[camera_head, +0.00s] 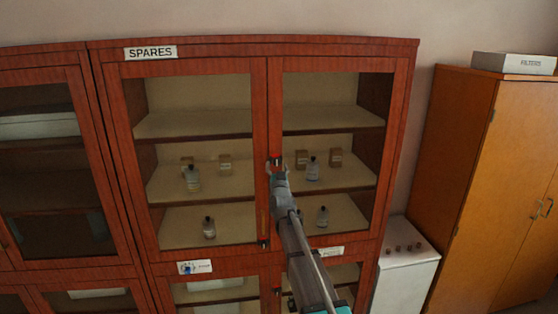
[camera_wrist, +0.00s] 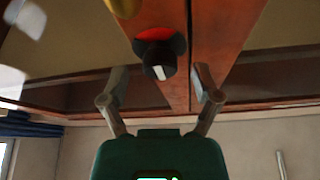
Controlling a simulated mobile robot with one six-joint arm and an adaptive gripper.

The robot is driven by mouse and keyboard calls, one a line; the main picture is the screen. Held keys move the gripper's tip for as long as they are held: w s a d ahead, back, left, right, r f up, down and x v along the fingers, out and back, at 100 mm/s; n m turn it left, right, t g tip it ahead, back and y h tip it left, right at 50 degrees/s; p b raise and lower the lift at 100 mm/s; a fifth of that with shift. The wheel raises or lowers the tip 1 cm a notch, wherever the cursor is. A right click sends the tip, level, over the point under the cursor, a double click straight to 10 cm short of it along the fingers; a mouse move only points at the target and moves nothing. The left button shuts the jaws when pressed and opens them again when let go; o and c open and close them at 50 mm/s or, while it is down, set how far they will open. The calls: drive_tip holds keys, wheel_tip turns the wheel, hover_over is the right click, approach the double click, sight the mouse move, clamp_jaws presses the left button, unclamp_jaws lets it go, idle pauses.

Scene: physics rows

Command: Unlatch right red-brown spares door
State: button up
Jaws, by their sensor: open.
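The right red-brown spares door (camera_head: 398,150) has a glass pane and stands closed beside the left door (camera_head: 116,150) under the SPARES label. A latch knob with a red part (camera_head: 275,157) is at the door's inner edge. In the wrist view the black knob (camera_wrist: 158,62) has a white mark and red behind it, next to the seam between the doors. My gripper (camera_head: 278,170) is at the knob in the head view. In the wrist view its fingers (camera_wrist: 161,80) are spread, one to each side below the knob; contact cannot be told.
Bottles and small boxes stand on the shelves behind the glass. A white unit (camera_head: 406,265) and an orange cabinet (camera_head: 490,170) with a FILTERS box (camera_head: 513,63) stand at right. A brass-coloured part (camera_wrist: 122,6) is near the knob.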

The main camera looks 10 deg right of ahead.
drive_tip(key=shift+x, duration=0.85)
drive_tip(key=shift+c, duration=0.2)
drive_tip(key=c, duration=1.1)
drive_tip(key=shift+d, duration=0.2)
drive_tip(key=shift+a, duration=0.15)
